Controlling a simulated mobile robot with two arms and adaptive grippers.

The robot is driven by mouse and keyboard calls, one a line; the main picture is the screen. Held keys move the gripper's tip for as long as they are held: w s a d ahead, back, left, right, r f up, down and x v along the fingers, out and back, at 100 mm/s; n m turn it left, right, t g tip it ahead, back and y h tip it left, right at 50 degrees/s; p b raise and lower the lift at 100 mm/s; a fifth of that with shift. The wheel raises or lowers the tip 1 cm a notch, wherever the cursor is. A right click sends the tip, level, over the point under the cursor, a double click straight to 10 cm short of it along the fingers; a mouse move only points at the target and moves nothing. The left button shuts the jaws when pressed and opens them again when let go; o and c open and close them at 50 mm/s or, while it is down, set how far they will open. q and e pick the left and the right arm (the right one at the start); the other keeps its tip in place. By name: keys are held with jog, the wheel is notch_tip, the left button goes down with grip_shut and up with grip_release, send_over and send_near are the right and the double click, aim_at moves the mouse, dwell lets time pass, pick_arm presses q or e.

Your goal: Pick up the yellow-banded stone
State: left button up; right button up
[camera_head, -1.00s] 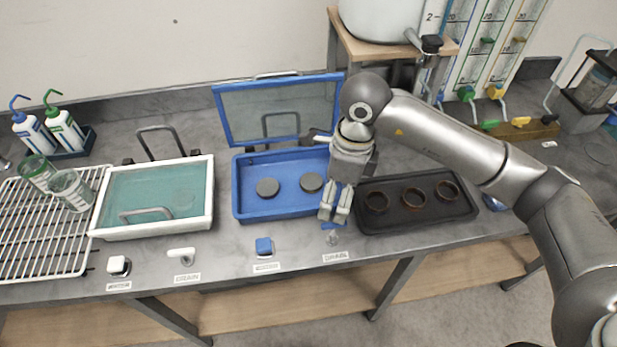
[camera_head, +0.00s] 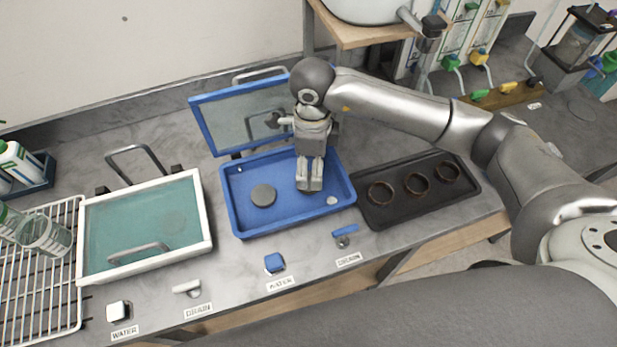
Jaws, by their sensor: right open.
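A blue tray (camera_head: 241,229) with its lid raised stands in the middle of the bench. A dark grey round stone (camera_head: 263,195) lies on its floor, left of centre. My right gripper (camera_head: 309,187) is open and points down over the right half of this tray, to the right of that stone. It covers the spot where a second round stone showed before. I see no yellow band on the visible stone, and I cannot tell whether the gripper touches anything. My left gripper is out of view.
A black tray (camera_head: 390,218) with three brown rings (camera_head: 417,184) stands to the right. A white-rimmed tray (camera_head: 206,222) with a closed clear lid stands to the left, beside a wire rack (camera_head: 40,292). The raised lid (camera_head: 240,119) stands behind the gripper.

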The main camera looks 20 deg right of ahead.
aim_at(309, 181)
jog(key=shift+f, duration=0.3)
jog(key=shift+w+a+f+p, duration=0.15)
jog(key=shift+f+p, duration=0.2)
jog(key=shift+p, duration=0.05)
notch_tip(309, 181, down, 4)
jog(key=shift+a+r+p, duration=0.15)
jog(key=shift+r+p, duration=0.05)
jog(key=shift+p, duration=0.7)
jog(key=shift+f, duration=0.5)
jog(key=shift+c, duration=1.1)
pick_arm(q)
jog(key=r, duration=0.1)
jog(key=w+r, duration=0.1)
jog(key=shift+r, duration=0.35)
pick_arm(e)
jog(key=c, duration=0.9)
